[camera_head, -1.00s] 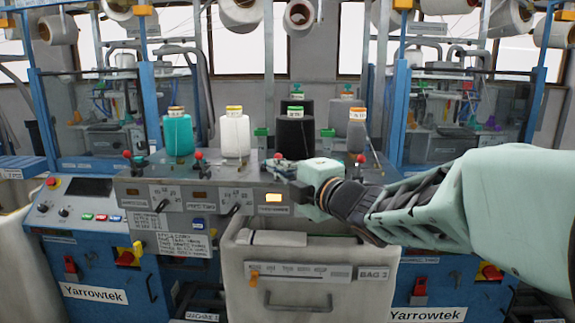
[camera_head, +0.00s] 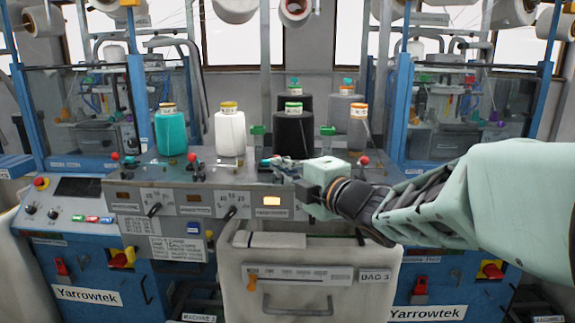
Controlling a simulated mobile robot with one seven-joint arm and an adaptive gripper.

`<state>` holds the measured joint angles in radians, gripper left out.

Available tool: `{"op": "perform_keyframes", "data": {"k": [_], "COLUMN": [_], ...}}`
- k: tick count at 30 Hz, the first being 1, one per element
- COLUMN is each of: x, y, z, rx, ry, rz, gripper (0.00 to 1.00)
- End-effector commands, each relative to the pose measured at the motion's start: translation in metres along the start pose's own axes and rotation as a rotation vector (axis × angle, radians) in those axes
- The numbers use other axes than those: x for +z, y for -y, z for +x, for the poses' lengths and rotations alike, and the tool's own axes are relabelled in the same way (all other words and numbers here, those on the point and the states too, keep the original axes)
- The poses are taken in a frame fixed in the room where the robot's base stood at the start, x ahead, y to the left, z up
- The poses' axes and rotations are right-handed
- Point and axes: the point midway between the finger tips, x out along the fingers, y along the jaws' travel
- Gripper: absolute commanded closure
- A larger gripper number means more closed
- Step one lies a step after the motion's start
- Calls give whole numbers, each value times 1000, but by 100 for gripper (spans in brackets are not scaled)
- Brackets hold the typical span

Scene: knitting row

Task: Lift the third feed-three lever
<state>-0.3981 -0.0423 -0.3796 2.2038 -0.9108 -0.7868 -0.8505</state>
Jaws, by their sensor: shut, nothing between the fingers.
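My gripper (camera_head: 279,166) reaches in from the right over the grey control panel (camera_head: 238,189). Its fingers are shut and small, close above the panel top in front of the black yarn cone. Red-ball levers stand along the panel top: one at left (camera_head: 115,156), one at centre-left (camera_head: 192,157) and one right of my gripper (camera_head: 364,160). A small red spot at my fingertips may be the third lever, mostly hidden; I cannot tell whether the fingers touch it. Two black front levers (camera_head: 154,209) (camera_head: 230,212) show on the panel face.
Teal (camera_head: 171,134), white (camera_head: 230,134) and black (camera_head: 293,135) yarn cones stand just behind the levers. An amber display (camera_head: 271,201) is lit below my gripper. A pale bin (camera_head: 293,300) with a handle juts out below the panel. Blue machine frames flank both sides.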

Motion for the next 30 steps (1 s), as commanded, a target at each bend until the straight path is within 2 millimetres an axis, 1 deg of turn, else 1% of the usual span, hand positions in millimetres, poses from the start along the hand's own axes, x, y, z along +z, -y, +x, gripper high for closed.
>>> {"op": "perform_keyframes", "data": {"k": [1, 7, 15, 30], "x": [1, 4, 10, 8], "y": [-5, -12, -15, -16], "z": [1, 4, 12, 14], "rx": [-8, -58, -91, -90], "ry": [0, 0, 0, -1], "rz": [6, 44, 70, 69], "gripper": [100, 100, 100, 100]}}
